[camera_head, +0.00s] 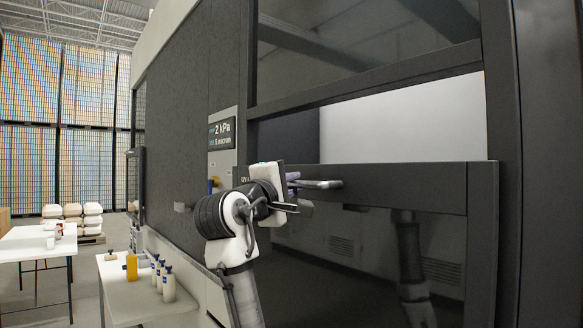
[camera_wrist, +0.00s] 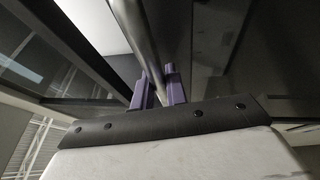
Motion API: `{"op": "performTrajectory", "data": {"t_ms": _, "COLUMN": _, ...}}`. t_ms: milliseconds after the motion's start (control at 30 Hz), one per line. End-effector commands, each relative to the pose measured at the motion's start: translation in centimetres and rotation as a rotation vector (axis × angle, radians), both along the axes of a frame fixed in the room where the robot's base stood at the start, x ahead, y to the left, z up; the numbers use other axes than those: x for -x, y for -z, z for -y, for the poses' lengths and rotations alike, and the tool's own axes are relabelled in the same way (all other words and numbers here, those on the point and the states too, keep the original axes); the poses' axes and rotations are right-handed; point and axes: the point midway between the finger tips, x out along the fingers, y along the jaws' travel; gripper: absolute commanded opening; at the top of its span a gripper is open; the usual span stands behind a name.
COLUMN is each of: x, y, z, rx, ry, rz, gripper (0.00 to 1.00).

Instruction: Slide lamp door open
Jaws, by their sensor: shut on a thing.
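The lamp door is a dark-framed glossy panel (camera_head: 375,183) on the right of the head view, with reflections in its glass. A metal bar handle (camera_head: 322,184) sticks out on its upper left part. My gripper (camera_head: 293,184) is at the left end of this handle. In the wrist view, the purple fingers of my gripper (camera_wrist: 160,91) are on either side of the metal bar (camera_wrist: 148,45), shut on it. Above the panel's top rail is an open gap showing a white interior (camera_head: 400,118). The exact finger contact is partly hidden in the head view.
A fixed upper window (camera_head: 350,45) is above the gap. A white bench (camera_head: 140,302) with several bottles stands at lower left, and a white table (camera_head: 38,243) further left.

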Motion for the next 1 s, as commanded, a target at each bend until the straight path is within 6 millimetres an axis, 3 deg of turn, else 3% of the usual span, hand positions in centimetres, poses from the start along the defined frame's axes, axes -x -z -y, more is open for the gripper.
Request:
{"op": "performTrajectory", "data": {"t_ms": 33, "x": -0.1, "y": 3.2, "z": 0.1, "rx": 0.000, "ry": 0.002, "rz": -0.003, "gripper": 0.00}}
{"op": "performTrajectory", "data": {"t_ms": 600, "x": 0.0, "y": 23.5, "z": 0.1, "rx": -0.001, "ry": 0.001, "rz": -0.004, "gripper": 0.00}}
{"op": "performTrajectory", "data": {"t_ms": 800, "x": 0.0, "y": 30.1, "z": 0.0, "rx": -0.001, "ry": 0.000, "rz": -0.003, "gripper": 0.00}}
{"op": "performTrajectory", "data": {"t_ms": 1000, "x": 0.0, "y": 35.2, "z": 0.0, "rx": -0.001, "ry": 0.000, "rz": -0.003, "gripper": 0.00}}
